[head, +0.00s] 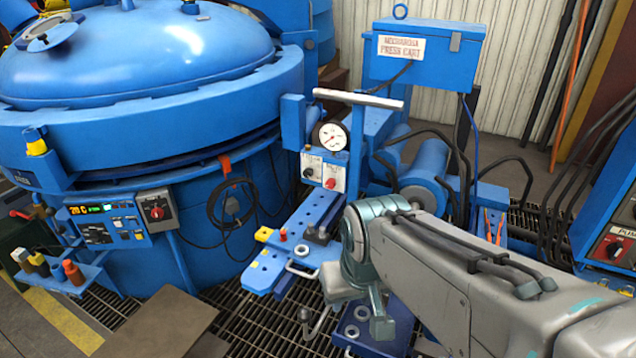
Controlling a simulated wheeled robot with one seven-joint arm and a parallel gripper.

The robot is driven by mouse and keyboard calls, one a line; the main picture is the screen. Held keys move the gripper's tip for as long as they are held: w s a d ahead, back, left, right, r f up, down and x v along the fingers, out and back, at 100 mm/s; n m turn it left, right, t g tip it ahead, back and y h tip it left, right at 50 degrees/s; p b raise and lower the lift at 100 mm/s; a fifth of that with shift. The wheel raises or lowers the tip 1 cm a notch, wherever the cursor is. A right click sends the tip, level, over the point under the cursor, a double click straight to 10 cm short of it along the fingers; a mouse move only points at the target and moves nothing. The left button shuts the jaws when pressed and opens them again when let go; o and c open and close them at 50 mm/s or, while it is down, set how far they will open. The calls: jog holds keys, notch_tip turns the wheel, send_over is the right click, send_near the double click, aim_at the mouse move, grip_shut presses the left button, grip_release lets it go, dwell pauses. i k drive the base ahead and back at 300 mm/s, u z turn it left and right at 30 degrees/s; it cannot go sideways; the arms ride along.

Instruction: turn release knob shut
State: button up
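A small valve panel (323,171) stands below a round white pressure gauge (332,137) on the blue press cart, near the middle of the head view. It carries a black knob (309,172) on the left and a red knob (331,183) on the right. Their labels are too small to read, so I cannot tell which is the release knob or how it is turned. My arm reaches in from the lower right. Its end, with my gripper (362,305), hangs below and right of the panel, apart from both knobs. Its fingers are not clear enough to judge.
A T-shaped handle (358,98) rises above the gauge. A large blue furnace (150,190) with a control box (108,220) fills the left. A perforated blue bench arm (268,268) lies below the panel. Black hoses (530,165) and a pump box (612,235) are at the right.

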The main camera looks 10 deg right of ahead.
aim_at(331, 183)
jog(key=z, duration=1)
jog(key=i, duration=0.6)
jog(key=u, duration=0.35)
